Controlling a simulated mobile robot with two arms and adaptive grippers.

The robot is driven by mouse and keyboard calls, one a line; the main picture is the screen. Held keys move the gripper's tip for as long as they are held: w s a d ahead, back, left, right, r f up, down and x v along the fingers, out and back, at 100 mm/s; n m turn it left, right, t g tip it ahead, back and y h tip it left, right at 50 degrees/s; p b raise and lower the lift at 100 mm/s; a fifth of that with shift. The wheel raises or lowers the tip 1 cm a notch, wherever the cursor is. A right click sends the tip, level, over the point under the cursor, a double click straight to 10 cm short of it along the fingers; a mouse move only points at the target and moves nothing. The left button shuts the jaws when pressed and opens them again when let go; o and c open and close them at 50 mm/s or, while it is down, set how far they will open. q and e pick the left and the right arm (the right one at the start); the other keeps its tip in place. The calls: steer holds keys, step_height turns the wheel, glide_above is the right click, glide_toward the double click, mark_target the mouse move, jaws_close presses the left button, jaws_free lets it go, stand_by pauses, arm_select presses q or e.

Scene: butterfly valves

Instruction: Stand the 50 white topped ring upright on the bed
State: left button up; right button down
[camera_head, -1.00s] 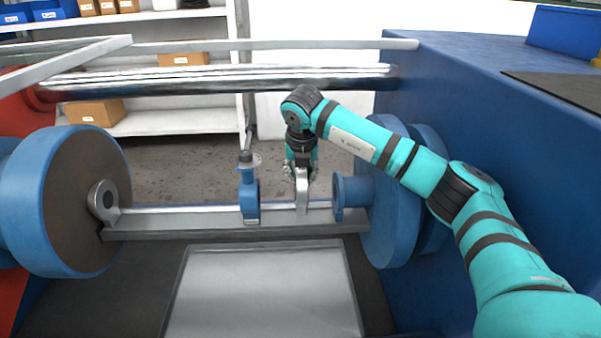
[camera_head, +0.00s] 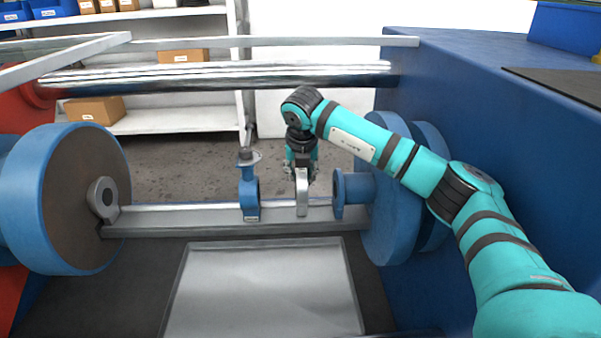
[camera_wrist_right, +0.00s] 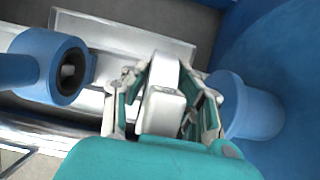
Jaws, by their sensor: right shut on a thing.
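The white topped ring (camera_head: 302,194) is a pale grey, narrow upright piece in the head view. It stands upright on the grey bed (camera_head: 180,220), or just at its surface; I cannot tell whether its foot touches. My right gripper (camera_head: 301,172) comes down from above and is shut on its top. In the right wrist view the ring's white top (camera_wrist_right: 163,100) sits between the two fingers of my right gripper (camera_wrist_right: 165,90). The fingers and the steep view hide much of the ring's body. My left gripper is not in view.
A blue valve body (camera_head: 249,190) stands on the bed to the left of the ring. A blue flanged piece (camera_head: 340,195) is close on the right. Large blue discs (camera_head: 70,200) flank the bed. A metal tray (camera_head: 262,290) lies in front.

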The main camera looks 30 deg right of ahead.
steer(key=shift+f+b, duration=0.3)
steer(key=shift+f, duration=0.45)
stand_by(1.8)
steer(key=c, duration=1.6)
jaws_free()
steer(key=shift+o, duration=0.8)
steer(key=o, duration=0.6)
steer(key=shift+c, duration=0.2)
steer(key=v, duration=1.2)
